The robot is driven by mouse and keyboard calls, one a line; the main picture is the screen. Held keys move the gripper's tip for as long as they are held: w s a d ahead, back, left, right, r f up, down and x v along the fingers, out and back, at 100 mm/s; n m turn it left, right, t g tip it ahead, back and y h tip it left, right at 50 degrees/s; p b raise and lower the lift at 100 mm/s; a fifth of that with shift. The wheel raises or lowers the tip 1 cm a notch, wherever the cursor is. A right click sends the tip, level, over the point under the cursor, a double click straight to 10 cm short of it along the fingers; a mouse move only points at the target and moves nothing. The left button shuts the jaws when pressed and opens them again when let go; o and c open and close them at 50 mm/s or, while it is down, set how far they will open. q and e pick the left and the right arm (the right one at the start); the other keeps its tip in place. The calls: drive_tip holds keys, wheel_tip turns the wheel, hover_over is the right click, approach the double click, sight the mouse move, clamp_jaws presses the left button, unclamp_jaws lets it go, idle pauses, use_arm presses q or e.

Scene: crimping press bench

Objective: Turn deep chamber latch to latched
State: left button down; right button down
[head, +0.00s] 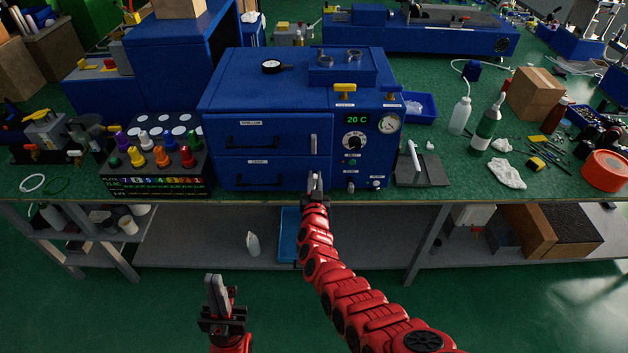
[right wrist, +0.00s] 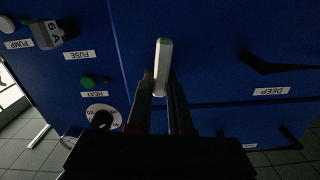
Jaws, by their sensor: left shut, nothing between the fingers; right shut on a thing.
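The blue press cabinet (head: 270,140) has two stacked chamber doors, and the lower door carries a label reading DEEP (right wrist: 271,91). The deep chamber latch (right wrist: 162,65) is a pale metal bar at the door's edge, standing about upright in the right wrist view. My right gripper (head: 315,190) is shut on this latch, one finger on each side of it (right wrist: 163,103). The gripper partly hides the latch in the head view. My left gripper (head: 220,292) is shut and empty, low in front of the bench and away from the cabinet.
Another upright latch (head: 314,145) sits on the upper door. Dark handles (head: 253,142) stick out from the doors. A dial (head: 354,142) and knobs sit right of the latches. The floor before the bench is clear.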

drive_tip(key=m+b, duration=0.2)
drive_tip(key=m, duration=0.1)
drive_tip(key=m+b, duration=0.1)
drive_tip(key=shift+d+f, duration=0.3)
drive_tip(key=shift+d, duration=0.1)
drive_tip(key=shift+d+f+m+b, duration=0.1)
drive_tip(key=shift+f+m+b, duration=0.1)
drive_tip(key=shift+m+b, duration=1.55)
drive_tip(key=shift+d+f+m+b, duration=0.2)
drive_tip(key=shift+m+b, duration=0.95)
drive_tip(key=shift+m, duration=1.15)
drive_tip(key=shift+d+f+m+b, duration=0.1)
drive_tip(key=shift+f+m+b, duration=0.15)
drive_tip(key=shift+m+b, duration=1.5)
drive_tip(key=shift+m, duration=0.4)
drive_tip(key=c, duration=0.8)
unclamp_jaws()
drive_tip(key=shift+p, duration=0.3)
